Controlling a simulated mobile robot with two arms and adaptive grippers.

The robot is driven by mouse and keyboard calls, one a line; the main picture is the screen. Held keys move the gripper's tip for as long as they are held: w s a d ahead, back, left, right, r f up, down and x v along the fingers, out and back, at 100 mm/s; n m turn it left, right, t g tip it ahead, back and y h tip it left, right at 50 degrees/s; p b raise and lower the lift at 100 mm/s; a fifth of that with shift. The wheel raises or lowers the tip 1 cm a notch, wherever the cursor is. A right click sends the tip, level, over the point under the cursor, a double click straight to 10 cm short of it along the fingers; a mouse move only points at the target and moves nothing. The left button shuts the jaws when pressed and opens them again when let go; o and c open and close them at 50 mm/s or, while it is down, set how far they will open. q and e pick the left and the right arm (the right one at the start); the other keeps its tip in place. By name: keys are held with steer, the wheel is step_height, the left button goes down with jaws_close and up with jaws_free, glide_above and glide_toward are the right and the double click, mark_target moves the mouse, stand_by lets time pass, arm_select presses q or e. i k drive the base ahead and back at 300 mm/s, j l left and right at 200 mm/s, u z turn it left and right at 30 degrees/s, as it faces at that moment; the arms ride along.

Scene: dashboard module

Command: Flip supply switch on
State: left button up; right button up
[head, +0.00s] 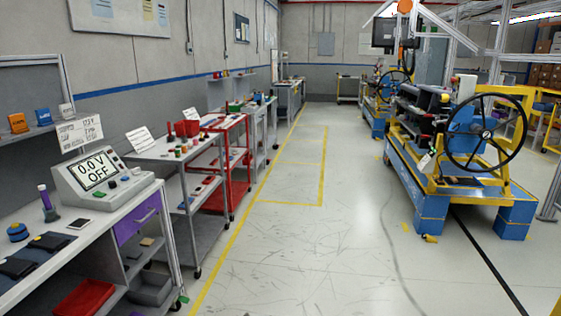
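A grey power supply (97,181) stands on the workbench at the left of the head view. Its tilted screen (97,172) reads "0.0 V OFF". Small knobs or buttons, one of them green, sit on its front panel below and to the right of the screen. Which of these is the supply switch is too small to tell. Neither of my grippers shows in the head view.
The workbench (105,216) also carries a phone (80,224), a blue round item (17,232) and a purple-topped tool. Carts stand beyond it. A blue and yellow dashboard rig (450,185) stands right. The floor (290,240) between is clear.

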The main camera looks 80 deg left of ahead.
mark_target(98, 194)
steer(key=u, duration=3.95)
